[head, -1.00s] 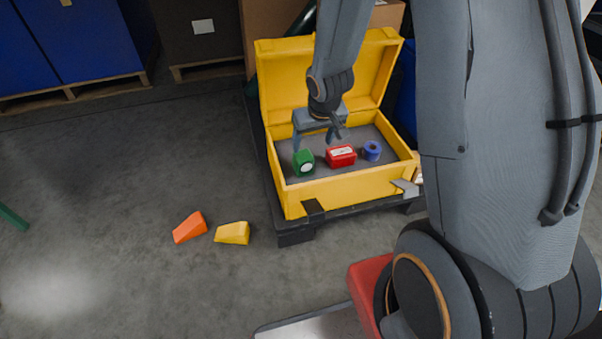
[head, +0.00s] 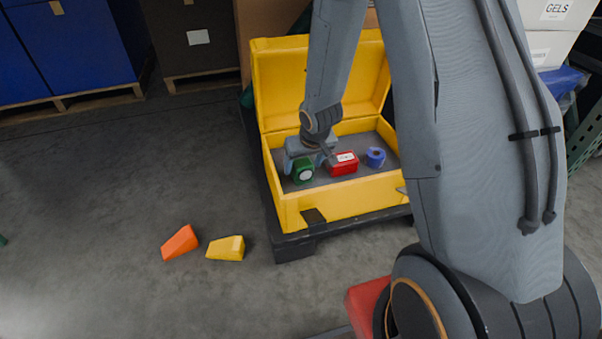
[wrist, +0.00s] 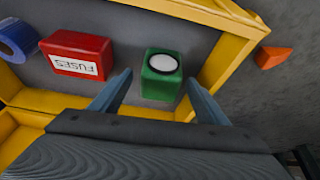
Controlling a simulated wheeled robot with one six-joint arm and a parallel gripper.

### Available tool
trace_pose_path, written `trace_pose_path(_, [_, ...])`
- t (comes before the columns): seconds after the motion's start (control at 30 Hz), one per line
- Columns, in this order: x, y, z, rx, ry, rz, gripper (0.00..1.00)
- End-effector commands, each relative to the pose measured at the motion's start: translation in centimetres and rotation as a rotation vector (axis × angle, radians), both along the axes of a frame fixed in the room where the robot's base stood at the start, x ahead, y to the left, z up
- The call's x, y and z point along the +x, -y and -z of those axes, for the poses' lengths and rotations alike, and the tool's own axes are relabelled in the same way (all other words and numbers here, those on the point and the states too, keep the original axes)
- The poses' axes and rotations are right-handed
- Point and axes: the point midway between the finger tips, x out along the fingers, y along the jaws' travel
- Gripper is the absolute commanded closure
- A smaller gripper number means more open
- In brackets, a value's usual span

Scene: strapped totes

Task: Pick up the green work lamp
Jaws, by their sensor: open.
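The green work lamp (head: 303,171), a small green block with a round white face, stands on the grey floor of the open yellow case (head: 345,208). It also shows in the wrist view (wrist: 161,86), between and just beyond the fingertips. My gripper (head: 305,163) is inside the case, over the lamp. In the wrist view my gripper (wrist: 158,82) is open, with one finger on either side of the lamp and gaps on both sides. My gripper hides part of the lamp's top in the head view.
A red box marked FUSES (head: 343,163) and a blue roll (head: 375,157) lie right of the lamp in the case. The raised lid (head: 322,80) stands behind. An orange wedge (head: 180,243) and a yellow wedge (head: 226,248) lie on the floor at left.

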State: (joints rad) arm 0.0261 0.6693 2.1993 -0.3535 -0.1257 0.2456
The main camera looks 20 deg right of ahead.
Motion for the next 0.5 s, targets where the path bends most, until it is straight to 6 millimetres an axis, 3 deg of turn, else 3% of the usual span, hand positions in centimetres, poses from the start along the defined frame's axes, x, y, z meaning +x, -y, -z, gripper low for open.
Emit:
trace_pose_path(0.2, [1.0,-0.2,2.8,0.000,-0.002,0.000,0.31])
trace_pose_path(0.5, [1.2,-0.2,3.1,0.000,0.000,0.001,0.31])
